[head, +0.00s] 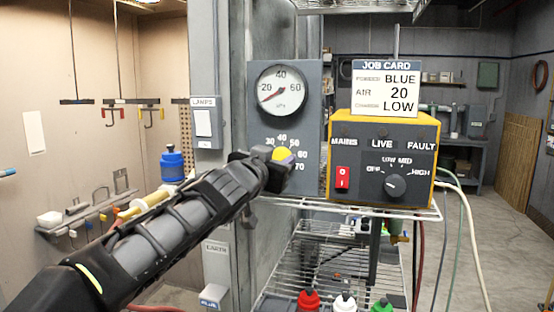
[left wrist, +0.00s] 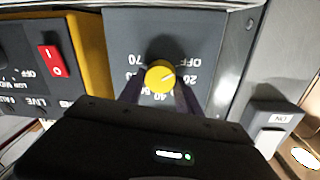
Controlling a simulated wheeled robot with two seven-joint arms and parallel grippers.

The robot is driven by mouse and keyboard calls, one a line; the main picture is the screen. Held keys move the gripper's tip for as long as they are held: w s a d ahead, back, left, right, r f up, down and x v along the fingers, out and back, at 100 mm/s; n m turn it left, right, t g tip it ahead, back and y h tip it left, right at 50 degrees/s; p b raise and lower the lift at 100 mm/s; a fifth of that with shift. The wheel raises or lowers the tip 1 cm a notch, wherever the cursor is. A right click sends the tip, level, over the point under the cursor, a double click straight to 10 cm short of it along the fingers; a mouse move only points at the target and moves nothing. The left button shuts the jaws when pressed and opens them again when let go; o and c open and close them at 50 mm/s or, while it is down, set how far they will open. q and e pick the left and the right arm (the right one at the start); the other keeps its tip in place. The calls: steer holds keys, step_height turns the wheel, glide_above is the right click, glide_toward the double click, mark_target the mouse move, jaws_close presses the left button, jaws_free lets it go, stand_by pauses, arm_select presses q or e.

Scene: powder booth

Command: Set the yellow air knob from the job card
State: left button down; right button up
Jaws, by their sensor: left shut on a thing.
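The yellow air knob (head: 283,154) sits on the grey panel (head: 312,125) below a round gauge (head: 282,88). My left gripper (head: 275,170) is shut on the knob and covers part of its dial. The left wrist view shows the knob (left wrist: 160,77) between the two fingers, upside down, its pale mark pointing right, roughly between OFF and 20. The gauge's red needle points lower left, below the 20 label. The white job card (head: 387,89) reads powder BLUE, AIR 20, and LOW on its bottom line. My right gripper is not in view.
A yellow-edged control box (head: 384,155) with a red switch (head: 342,177) and a black selector knob (head: 394,185) stands right of the panel on a wire shelf (head: 425,213). Bottles with red, white and green tops stand below. Hoses hang at the right.

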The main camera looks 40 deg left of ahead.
arm_select(q)
steer(key=shift+m, duration=0.4)
steer(key=m, duration=0.2)
steer(key=shift+d+m, duration=0.1)
steer(key=shift+m, duration=0.2)
steer(key=m, duration=0.4)
steer(key=shift+g, duration=0.3)
steer(key=c, duration=0.8)
jaws_free()
steer(key=shift+c, duration=0.2)
steer(key=shift+s+d, duration=0.1)
steer(key=b+v, duration=0.1)
steer(key=v, duration=0.6)
steer(key=shift+s+b, duration=0.25)
steer(key=shift+b, duration=0.1)
